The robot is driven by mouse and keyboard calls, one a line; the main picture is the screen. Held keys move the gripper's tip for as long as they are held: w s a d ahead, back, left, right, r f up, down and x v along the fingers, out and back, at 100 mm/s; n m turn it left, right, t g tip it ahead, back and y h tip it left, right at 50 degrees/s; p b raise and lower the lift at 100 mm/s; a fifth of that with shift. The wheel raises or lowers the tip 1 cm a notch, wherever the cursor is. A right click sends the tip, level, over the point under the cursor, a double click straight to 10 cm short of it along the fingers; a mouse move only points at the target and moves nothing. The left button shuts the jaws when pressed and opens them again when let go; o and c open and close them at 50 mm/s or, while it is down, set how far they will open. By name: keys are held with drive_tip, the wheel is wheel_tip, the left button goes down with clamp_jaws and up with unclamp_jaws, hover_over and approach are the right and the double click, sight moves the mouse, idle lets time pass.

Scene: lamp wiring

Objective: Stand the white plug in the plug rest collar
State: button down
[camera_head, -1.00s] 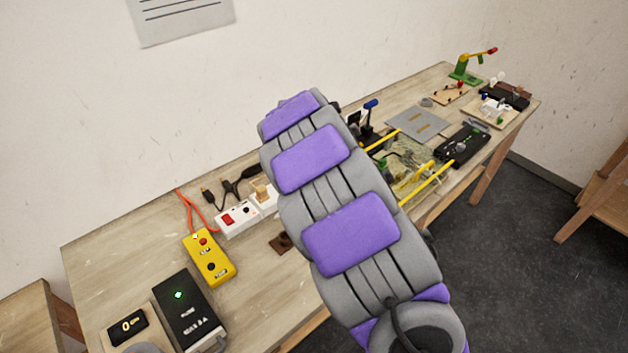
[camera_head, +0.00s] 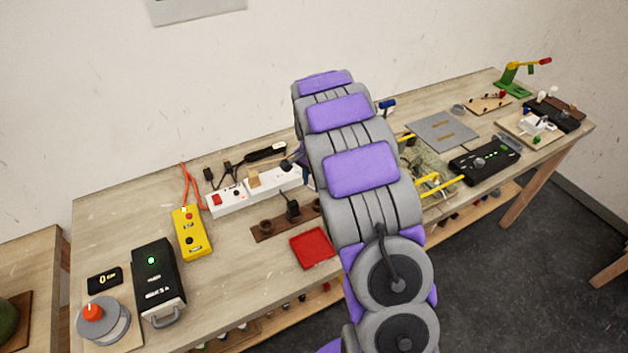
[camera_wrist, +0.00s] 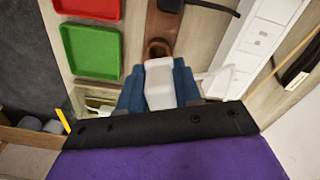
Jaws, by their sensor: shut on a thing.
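The white plug (camera_wrist: 160,84) is held between the blue jaws of my gripper (camera_wrist: 159,90) in the wrist view. A white cord runs from it to the right. Just beyond the plug is the brown plug rest (camera_wrist: 164,26) with a round dark collar (camera_wrist: 158,48). The plug's far end appears close to this collar, but I cannot tell whether they touch. In the head view the plug rest (camera_head: 265,232) lies on the bench with a collar at its left and a dark plug standing in it.
A white power strip (camera_head: 228,202) lies behind the rest, and right of it in the wrist view (camera_wrist: 258,40). A red tray (camera_head: 312,247) is in front of the rest. A green tray (camera_wrist: 92,52) shows in the wrist view. A yellow box (camera_head: 191,232) stands left.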

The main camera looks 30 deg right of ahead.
drive_tip(key=shift+d+f, duration=0.6)
drive_tip(key=shift+d, duration=0.3)
drive_tip(key=shift+d+f+b, duration=0.4)
drive_tip(key=shift+f+b, duration=0.05)
drive_tip(key=shift+f, duration=0.2)
drive_tip(key=shift+a+f, duration=0.1)
drive_tip(key=shift+f, duration=0.25)
drive_tip(key=shift+a+f+b, duration=0.6)
drive_tip(key=shift+a+f, duration=0.2)
drive_tip(key=shift+f, duration=0.15)
drive_tip(key=shift+d+f, duration=0.1)
drive_tip(key=shift+d, duration=0.6)
drive_tip(key=shift+s+a+r+p, duration=0.1)
drive_tip(key=shift+a+r+p, duration=0.15)
drive_tip(key=shift+a, duration=0.6)
drive_tip(key=shift+d+f, duration=0.15)
drive_tip(key=shift+d, duration=0.2)
drive_tip(key=shift+a+f, duration=0.1)
drive_tip(key=shift+f, duration=0.15)
